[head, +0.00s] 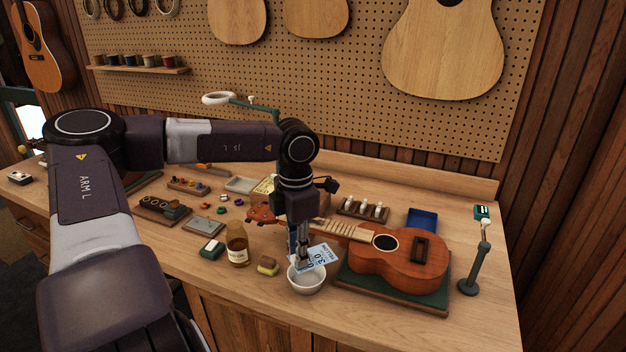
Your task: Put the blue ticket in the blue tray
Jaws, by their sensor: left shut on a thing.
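The blue ticket (320,257) is a pale blue card with dark print. My left gripper (303,265) points down and is shut on the ticket, holding it tilted at or just above the white bowl (307,288). Whether the ticket touches the bowl's rim, I cannot tell. The blue tray (422,220) sits at the back right of the bench, behind the ukulele, and looks empty. My right gripper is not in view.
A ukulele (400,263) on a green mat (395,295) lies between the bowl and the tray. A stand (475,265) is at the right.

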